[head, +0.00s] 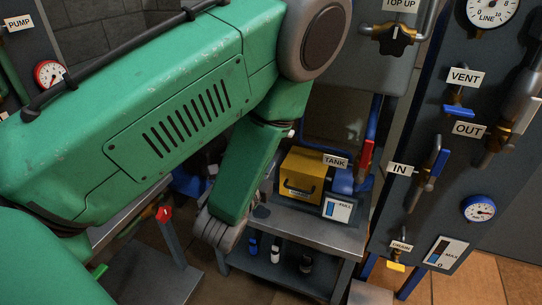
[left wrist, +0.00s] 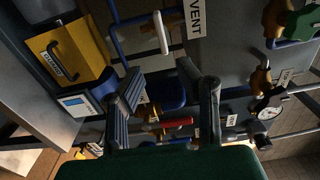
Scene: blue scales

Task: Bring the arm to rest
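My left arm (head: 190,110), green and scuffed, comes in from the left of the head view and crosses much of it. Its lower link (head: 250,170) hangs down in front of the metal bench, to the left of the yellow box. My left gripper (left wrist: 160,72) shows in the left wrist view with its two dark ridged fingers apart and nothing seen between their tips. In the head view I cannot make out the fingers. My right gripper is in neither view.
A yellow box (head: 302,174) and the TANK sign (head: 335,161) are on the metal bench (head: 300,225). A red-handled valve (head: 366,158) stands beside them. At right, a dark panel (head: 400,215) carries VENT, OUT, IN and DRAIN valves and gauges. Bottles sit on the lower shelf.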

